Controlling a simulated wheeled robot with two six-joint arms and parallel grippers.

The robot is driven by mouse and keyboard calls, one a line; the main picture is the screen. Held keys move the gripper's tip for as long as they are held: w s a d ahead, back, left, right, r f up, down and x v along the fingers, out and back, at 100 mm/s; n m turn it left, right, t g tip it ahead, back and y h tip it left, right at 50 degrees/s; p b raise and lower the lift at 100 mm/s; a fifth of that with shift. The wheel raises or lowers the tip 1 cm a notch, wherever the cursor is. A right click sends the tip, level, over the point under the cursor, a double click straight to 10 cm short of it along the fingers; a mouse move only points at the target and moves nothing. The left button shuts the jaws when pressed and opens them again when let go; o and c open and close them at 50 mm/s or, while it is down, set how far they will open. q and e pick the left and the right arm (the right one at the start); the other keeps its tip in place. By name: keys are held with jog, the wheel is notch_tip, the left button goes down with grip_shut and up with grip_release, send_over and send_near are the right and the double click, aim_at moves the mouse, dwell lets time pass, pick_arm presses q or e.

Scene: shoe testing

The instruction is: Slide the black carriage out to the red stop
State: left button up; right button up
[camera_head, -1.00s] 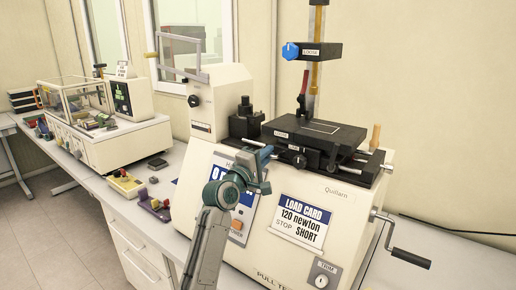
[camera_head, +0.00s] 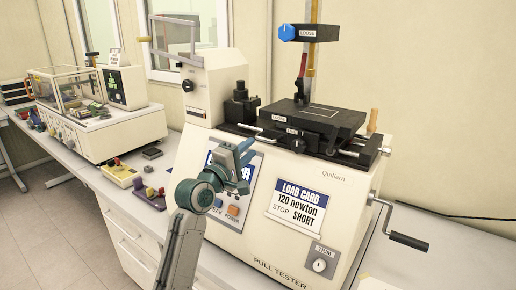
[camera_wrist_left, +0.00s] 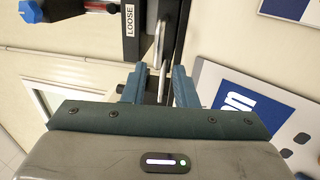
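The black carriage (camera_head: 318,116) is a flat block on the black bed on top of the pull tester (camera_head: 215,150). A silver bar handle (camera_head: 262,132) sticks out at the bed's front left. My left gripper (camera_head: 241,153) is in front of the machine's upper face, below that handle and apart from it in the head view. In the left wrist view its blue fingers (camera_wrist_left: 159,88) are spread, with silver bars seen in the gap beyond; nothing is clearly held. I cannot pick out the red stop with certainty. My right gripper is not in view.
A column with a blue knob (camera_head: 288,32) and red lever (camera_head: 302,66) rises behind the carriage. A load card (camera_head: 298,204) reads 120 newton, stop short. A crank (camera_head: 408,240) sticks out at right. Small trays (camera_head: 122,174) and a clear-covered machine (camera_head: 100,130) stand at left.

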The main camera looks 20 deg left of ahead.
aim_at(263, 139)
pick_arm(q)
jog(key=b+v, duration=0.1)
jog(key=v, duration=0.3)
jog(key=shift+s+a, duration=0.15)
jog(key=shift+s, duration=0.05)
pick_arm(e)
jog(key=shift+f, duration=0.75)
